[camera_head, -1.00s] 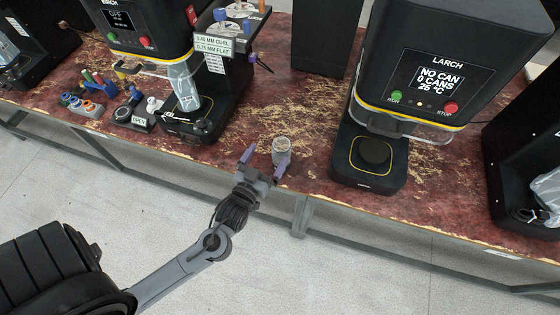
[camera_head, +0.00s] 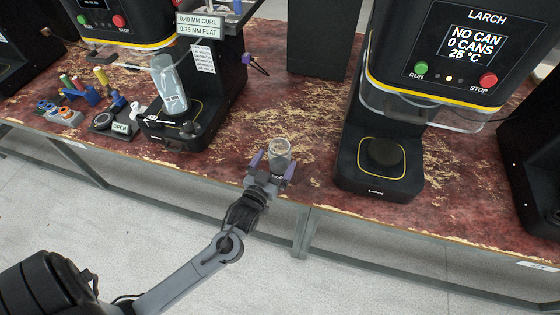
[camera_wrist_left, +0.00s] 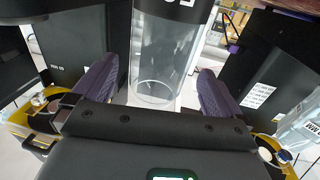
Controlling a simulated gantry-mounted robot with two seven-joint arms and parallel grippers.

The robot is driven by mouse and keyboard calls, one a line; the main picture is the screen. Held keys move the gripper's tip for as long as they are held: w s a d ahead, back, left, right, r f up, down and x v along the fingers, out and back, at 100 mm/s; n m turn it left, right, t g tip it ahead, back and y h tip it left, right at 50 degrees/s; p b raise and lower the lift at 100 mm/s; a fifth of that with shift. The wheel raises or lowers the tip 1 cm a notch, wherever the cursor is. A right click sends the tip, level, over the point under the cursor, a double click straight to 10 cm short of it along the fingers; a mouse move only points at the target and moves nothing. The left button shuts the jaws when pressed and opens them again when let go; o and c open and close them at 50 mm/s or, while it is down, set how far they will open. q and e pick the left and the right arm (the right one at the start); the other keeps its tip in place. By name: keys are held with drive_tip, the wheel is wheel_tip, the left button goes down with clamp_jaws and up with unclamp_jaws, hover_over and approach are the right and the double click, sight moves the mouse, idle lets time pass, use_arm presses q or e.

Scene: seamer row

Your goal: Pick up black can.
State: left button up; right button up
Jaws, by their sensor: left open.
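The LARCH seamer (camera_head: 450,50), its screen reading NO CAN, stands right of the can with an empty round plate (camera_head: 383,152). Another seamer at left holds a clear can (camera_head: 169,85). Small tools and an OPEN sign (camera_head: 121,127) lie at left. The bench (camera_head: 225,150) around the can is mostly clear.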

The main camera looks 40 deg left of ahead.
use_arm(q)
drive_tip(key=shift+w+a+f, duration=0.1)
drive_tip(key=shift+w+a, duration=0.05)
drive_tip(key=shift+w, duration=0.2)
drive_tip(key=b+x, duration=0.2)
drive_tip(key=x, duration=0.2)
drive_tip(key=shift+w+f, duration=0.15)
drive_tip(key=shift+w, duration=0.3)
drive_tip(key=shift+s, duration=0.1)
drive_tip(key=c, duration=1)
